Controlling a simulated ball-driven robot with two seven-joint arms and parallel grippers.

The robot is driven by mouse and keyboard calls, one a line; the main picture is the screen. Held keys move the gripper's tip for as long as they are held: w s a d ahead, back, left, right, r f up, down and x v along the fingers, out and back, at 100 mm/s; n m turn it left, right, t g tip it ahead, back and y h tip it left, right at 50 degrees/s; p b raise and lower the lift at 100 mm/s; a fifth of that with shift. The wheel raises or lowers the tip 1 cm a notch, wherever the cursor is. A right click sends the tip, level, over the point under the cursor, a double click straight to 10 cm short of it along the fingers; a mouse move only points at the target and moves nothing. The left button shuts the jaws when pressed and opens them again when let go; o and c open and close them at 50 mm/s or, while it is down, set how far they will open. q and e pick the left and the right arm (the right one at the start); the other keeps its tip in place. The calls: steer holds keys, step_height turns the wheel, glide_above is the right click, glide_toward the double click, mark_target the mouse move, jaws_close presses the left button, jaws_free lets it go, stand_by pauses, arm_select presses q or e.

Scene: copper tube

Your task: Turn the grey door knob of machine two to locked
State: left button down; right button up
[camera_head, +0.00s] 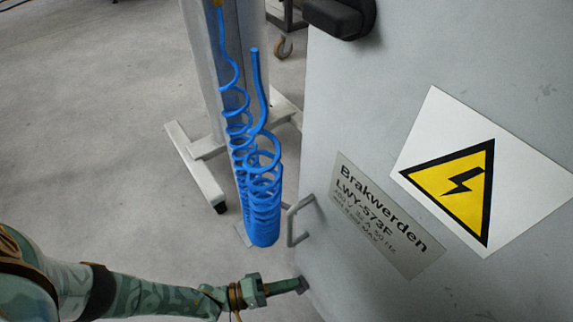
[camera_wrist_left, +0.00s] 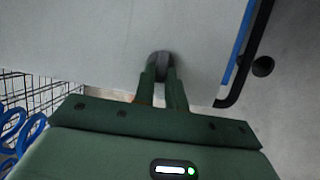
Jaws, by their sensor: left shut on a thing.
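The grey door knob (camera_wrist_left: 160,65) is a dark, rounded piece on the pale door face in the left wrist view. My left gripper (camera_wrist_left: 163,84) is shut on it, with one finger on each side. In the head view my left gripper (camera_head: 293,286) reaches the lower left edge of the machine's grey door (camera_head: 335,120). The knob is mostly covered by the fingers there, and I cannot read its lock position. My right gripper is not in view.
A blue coiled hose (camera_head: 262,190) hangs by a grey post (camera_head: 200,50) left of the door. A grey bar handle (camera_head: 291,222) sits just above my left gripper. A black handle (camera_head: 340,18) is at the top. Open floor (camera_head: 90,130) lies left.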

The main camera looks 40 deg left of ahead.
arm_select(q)
steer(key=c, duration=1.4)
jaws_free()
steer(key=shift+w+d+r, duration=0.1)
steer(key=shift+w, duration=0.3)
steer(key=shift+c, duration=0.2)
steer(key=shift+d, duration=0.1)
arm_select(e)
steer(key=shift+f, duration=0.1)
arm_select(q)
steer(key=shift+s, duration=0.2)
